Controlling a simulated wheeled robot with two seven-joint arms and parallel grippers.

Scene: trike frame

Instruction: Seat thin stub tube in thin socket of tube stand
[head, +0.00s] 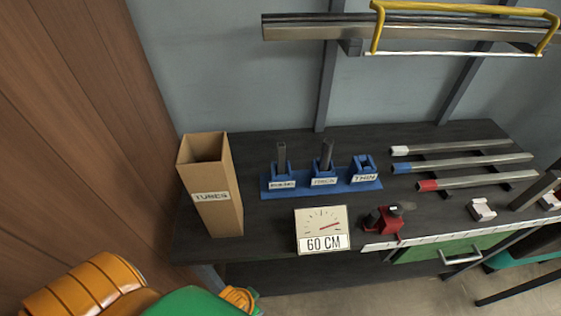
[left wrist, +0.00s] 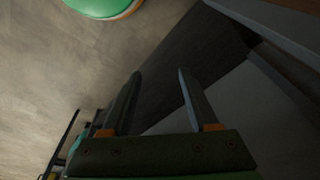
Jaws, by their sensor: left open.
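The blue tube stand (head: 272,192) sits on the dark bench in the head view, with three labelled sockets in a row. Dark stub tubes stand upright in the left socket (head: 281,152) and in the middle socket (head: 327,153). The right socket, labelled THIN (head: 364,170), shows no tube in it. I cannot pick out a loose thin stub tube in either view. My left gripper (left wrist: 159,74) is open and empty in the left wrist view, away from the stand. My right gripper is not in view.
A cardboard box labelled TUBES (head: 222,197) stands left of the stand. A 60 CM gauge (head: 322,230) and a red clamp-like tool (head: 384,219) are in front. Long tubes with white, blue and red ends (head: 465,162) lie right. A yellow-handled rail (head: 440,30) hangs above.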

